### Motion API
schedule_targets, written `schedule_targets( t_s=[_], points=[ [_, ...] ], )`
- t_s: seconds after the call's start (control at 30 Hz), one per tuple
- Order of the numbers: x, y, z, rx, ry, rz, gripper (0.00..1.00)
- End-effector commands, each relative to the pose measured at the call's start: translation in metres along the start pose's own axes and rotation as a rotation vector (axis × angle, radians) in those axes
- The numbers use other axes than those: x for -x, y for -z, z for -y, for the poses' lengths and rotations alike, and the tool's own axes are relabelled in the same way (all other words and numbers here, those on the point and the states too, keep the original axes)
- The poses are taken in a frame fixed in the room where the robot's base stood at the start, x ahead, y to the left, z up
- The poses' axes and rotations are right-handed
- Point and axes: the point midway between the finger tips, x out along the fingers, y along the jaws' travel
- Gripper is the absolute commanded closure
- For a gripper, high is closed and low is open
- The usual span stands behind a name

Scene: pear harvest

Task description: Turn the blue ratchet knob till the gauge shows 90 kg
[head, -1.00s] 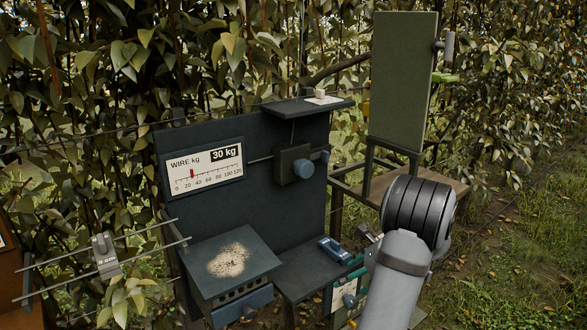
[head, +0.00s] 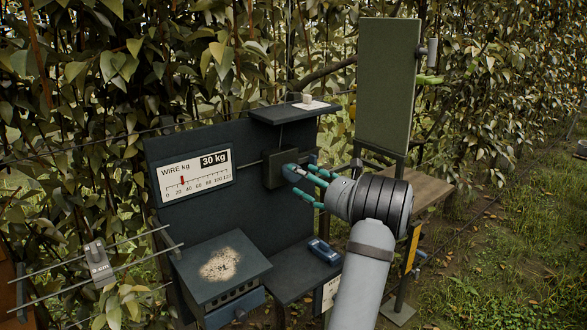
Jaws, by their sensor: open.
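The wire gauge (head: 195,178) is a white panel on the dark upright board. Its readout says 30 kg, and the red marker stands between 20 and 40. The blue ratchet knob (head: 290,172) sticks out of a dark box (head: 272,168) to the right of the gauge. My gripper (head: 298,182) has teal fingers and is open, with its fingertips at the knob. One finger overlaps the knob in the picture and another is below it. The fingers partly hide the knob, and I cannot tell whether they touch it.
A small shelf (head: 290,112) with a pale block juts out above the knob. A blue tool (head: 324,251) lies on the lower shelf. A speckled-top box (head: 220,268) stands at the lower left. A tall green panel (head: 388,75) stands to the right on a wooden bench.

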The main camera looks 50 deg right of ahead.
Motion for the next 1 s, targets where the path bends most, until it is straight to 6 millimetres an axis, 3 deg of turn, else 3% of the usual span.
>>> schedule_targets(
  t_s=[0.1,0.3,0.63,1.0],
  points=[
    [-0.021,-0.003,-0.001,-0.001,-0.004,-0.001,0.4],
    [-0.04,-0.001,0.0,0.001,-0.001,-0.001,0.4],
    [-0.045,0.001,0.0,0.001,-0.001,-0.002,0.4],
    [-0.044,0.001,0.0,0.002,-0.001,-0.002,0.61]
  ],
)
